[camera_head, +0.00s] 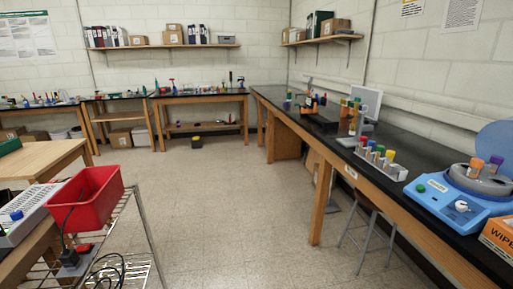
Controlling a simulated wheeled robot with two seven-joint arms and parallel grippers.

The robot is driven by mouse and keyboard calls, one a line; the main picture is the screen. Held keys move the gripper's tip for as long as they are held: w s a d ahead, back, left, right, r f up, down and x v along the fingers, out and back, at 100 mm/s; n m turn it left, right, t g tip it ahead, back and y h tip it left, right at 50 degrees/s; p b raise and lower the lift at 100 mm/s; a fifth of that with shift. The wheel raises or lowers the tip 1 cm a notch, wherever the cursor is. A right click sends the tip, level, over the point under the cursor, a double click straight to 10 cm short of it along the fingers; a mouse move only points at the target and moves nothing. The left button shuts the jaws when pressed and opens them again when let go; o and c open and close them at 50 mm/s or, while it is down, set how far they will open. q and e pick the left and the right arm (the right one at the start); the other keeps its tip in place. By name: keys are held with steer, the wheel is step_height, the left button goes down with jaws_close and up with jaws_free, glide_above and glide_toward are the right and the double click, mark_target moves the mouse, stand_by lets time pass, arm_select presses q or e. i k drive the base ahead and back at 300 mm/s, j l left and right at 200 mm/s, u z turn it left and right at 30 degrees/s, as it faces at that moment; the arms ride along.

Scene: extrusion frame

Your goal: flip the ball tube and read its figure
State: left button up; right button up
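Neither of my grippers shows in the head view. On the black bench along the right wall, a slim upright object (355,117) with a pale, yellowish body stands in front of a grey panel. It may be the ball tube, but it is too small to tell, and no figure on it can be read. A rack (380,158) with several colour-capped tubes stands nearer on the same bench.
The black bench (290,108) runs along the right wall. A blue centrifuge-like device (455,195) and an orange box (500,235) stand at its near end. A red bin (88,195) sits on a wire cart at left. The floor (220,210) between is clear.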

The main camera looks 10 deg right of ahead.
mark_target(348, 116)
steer(key=i+z, duration=0.1)
steer(key=i, duration=0.55)
steer(key=i+j+z, duration=0.1)
steer(key=i, duration=0.55)
steer(key=i+j+z, duration=0.1)
steer(key=i, duration=0.5)
steer(key=i+j, duration=0.3)
steer(key=i, duration=0.35)
steer(key=l+z, duration=0.05)
